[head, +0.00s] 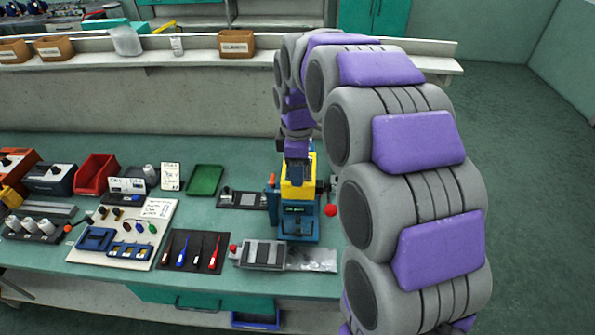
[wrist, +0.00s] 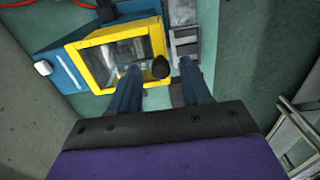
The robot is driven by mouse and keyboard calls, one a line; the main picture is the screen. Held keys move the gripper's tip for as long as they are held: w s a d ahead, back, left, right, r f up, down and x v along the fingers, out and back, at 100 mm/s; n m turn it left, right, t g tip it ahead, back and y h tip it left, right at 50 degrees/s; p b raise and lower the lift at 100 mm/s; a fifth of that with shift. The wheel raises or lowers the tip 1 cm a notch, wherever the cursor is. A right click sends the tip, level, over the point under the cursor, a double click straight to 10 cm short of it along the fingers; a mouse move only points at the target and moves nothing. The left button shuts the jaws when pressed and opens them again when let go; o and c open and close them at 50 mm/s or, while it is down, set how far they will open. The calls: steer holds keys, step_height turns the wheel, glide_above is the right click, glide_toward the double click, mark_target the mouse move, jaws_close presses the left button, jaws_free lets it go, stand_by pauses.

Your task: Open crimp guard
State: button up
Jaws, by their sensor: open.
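The crimp guard is a yellow frame with a clear panel (wrist: 118,50) on a blue crimp press (wrist: 63,68) in the wrist view. A black round knob (wrist: 160,67) sits at the frame's edge nearest my gripper. My gripper (wrist: 159,75) is open, with one blue finger on each side of the knob; I cannot tell whether either touches it. The panel lies across the press, and metal parts show dimly through it. In the head view the yellow guard (head: 298,189) tops the blue press (head: 299,226), with my arm reaching down behind it; the fingertips are hidden there.
A red-ball lever (head: 331,210) sticks out right of the press. A grey block fixture (head: 263,254) and a clear bag (head: 312,259) lie in front. A screwdriver mat (head: 193,251), green tray (head: 205,180) and red bin (head: 96,174) stand left. A shelf ledge runs behind.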

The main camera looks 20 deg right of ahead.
steer(key=shift+f, duration=0.3)
jaws_close()
stand_by(0.3)
steer(key=shift+r, duration=0.1)
